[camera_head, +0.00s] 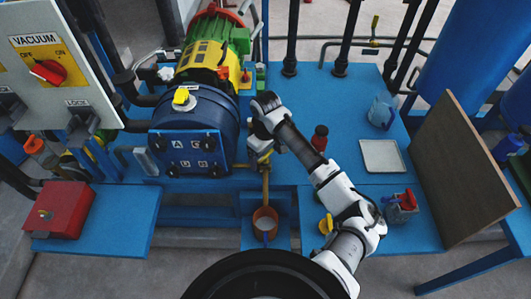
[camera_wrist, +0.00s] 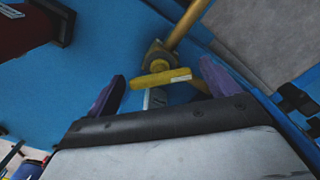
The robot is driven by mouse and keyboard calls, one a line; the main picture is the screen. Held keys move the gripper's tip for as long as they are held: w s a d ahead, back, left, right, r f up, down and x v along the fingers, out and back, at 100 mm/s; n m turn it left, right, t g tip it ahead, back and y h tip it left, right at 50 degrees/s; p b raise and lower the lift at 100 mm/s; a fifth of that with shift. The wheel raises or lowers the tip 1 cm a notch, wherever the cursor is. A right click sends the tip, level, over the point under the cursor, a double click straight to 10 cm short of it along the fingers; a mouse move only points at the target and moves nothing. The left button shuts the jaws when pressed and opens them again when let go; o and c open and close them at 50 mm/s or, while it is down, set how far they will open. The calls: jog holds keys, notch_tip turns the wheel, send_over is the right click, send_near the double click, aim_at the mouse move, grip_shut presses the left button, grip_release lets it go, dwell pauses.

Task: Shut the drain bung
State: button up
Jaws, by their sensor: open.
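A yellow bar handle (camera_wrist: 158,79), which looks like that of the drain bung, sits on a brass fitting at the end of a brass pipe (camera_wrist: 188,22) in the wrist view. My gripper (camera_wrist: 162,72) is open, with one purple finger on each side of the handle and visible gaps between. I cannot tell how deep the fingers reach around it. In the head view my gripper (camera_head: 258,153) is at the right front of the blue autoclave vessel (camera_head: 196,122), hiding most of the fitting. The brass pipe runs down from there to a copper-coloured pot (camera_head: 265,219).
A vacuum panel (camera_head: 40,60) stands at the left, with a red box (camera_head: 68,209) below it. A dark red bottle (camera_head: 319,137), a pale tray (camera_head: 382,156) and a blue jug (camera_head: 382,112) stand right of my arm. A brown board (camera_head: 462,175) leans further right.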

jog(key=c, duration=1)
jog(key=shift+m+p, duration=0.3)
jog(key=m+p, duration=0.3)
jog(key=m, duration=0.1)
jog(key=shift+s+a+r+p, duration=0.1)
jog(key=shift+r+p, duration=0.05)
jog(key=shift+p, duration=0.25)
jog(key=shift+m+p, duration=1.85)
jog(key=shift+m, duration=0.55)
jog(key=shift+f, duration=0.2)
jog(key=o, duration=1)
